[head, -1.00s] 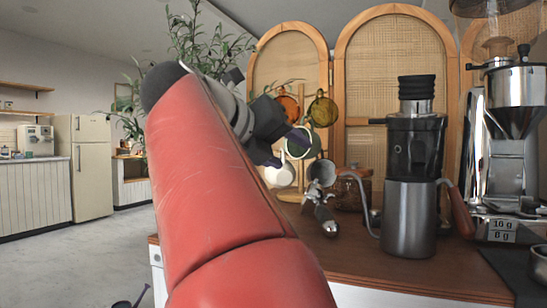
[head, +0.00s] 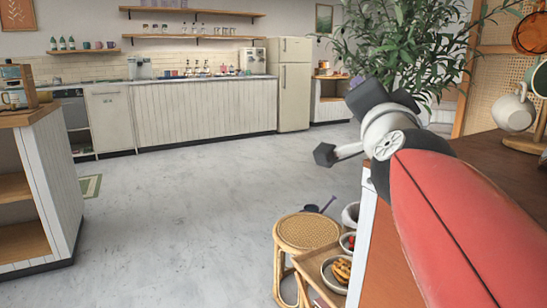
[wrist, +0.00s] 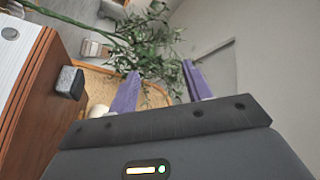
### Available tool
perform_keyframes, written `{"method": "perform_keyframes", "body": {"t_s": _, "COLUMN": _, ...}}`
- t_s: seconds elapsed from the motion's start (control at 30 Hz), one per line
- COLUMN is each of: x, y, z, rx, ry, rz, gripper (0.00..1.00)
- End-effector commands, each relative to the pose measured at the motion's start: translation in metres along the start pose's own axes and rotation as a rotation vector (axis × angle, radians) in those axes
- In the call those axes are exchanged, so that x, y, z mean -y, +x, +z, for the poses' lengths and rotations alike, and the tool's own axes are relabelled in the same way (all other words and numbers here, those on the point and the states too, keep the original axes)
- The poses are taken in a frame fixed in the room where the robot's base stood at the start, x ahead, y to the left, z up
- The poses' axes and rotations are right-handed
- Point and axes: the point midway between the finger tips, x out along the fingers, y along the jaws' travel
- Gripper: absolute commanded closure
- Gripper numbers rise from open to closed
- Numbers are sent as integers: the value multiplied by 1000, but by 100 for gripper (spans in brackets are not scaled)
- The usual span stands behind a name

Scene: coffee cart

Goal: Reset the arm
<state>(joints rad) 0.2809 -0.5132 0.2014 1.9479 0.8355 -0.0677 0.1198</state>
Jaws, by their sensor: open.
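My gripper (wrist: 162,88) shows in the wrist view with its two purple fingers spread apart and nothing between them. It is open and empty. In the head view my red arm reaches up from the lower right, by the counter's edge, and the gripper's fingers are mostly hidden behind the dark wrist parts. The wooden counter (head: 510,165) lies to the right of the arm. In the wrist view the counter's wooden side (wrist: 30,100) is at the left, close to the gripper.
A rattan stool (head: 307,231) and a low wooden stand with a plate of waffles (head: 341,270) are beside the counter. A leafy plant (head: 410,45) stands behind the arm. Hanging mugs (head: 514,110) are at right. The grey floor (head: 190,220) is open at left.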

Motion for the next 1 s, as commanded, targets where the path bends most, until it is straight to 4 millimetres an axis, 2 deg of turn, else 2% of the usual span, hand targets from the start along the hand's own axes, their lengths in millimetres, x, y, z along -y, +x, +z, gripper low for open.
{"method": "perform_keyframes", "body": {"t_s": 0.03, "x": -16, "y": -13, "z": 31, "rx": 133, "ry": -95, "rz": 29, "gripper": 51}}
{"method": "perform_keyframes", "body": {"t_s": 0.1, "x": -46, "y": -34, "z": 72, "rx": 310, "ry": -220, "rz": 77, "gripper": 51}}
{"method": "perform_keyframes", "body": {"t_s": 0.2, "x": -93, "y": -73, "z": 119, "rx": 549, "ry": -380, "rz": 149, "gripper": 51}}
{"method": "perform_keyframes", "body": {"t_s": 0.3, "x": -142, "y": -119, "z": 153, "rx": 771, "ry": -522, "rz": 226, "gripper": 51}}
{"method": "perform_keyframes", "body": {"t_s": 0.4, "x": -185, "y": -164, "z": 174, "rx": 960, "ry": -639, "rz": 298, "gripper": 51}}
{"method": "perform_keyframes", "body": {"t_s": 0.5, "x": -217, "y": -200, "z": 183, "rx": 1102, "ry": -726, "rz": 356, "gripper": 51}}
{"method": "perform_keyframes", "body": {"t_s": 0.63, "x": -241, "y": -227, "z": 186, "rx": 1206, "ry": -790, "rz": 403, "gripper": 51}}
{"method": "perform_keyframes", "body": {"t_s": 0.73, "x": -248, "y": -235, "z": 187, "rx": 1236, "ry": -808, "rz": 417, "gripper": 51}}
{"method": "perform_keyframes", "body": {"t_s": 1.0, "x": -248, "y": -235, "z": 187, "rx": 1236, "ry": -808, "rz": 418, "gripper": 51}}
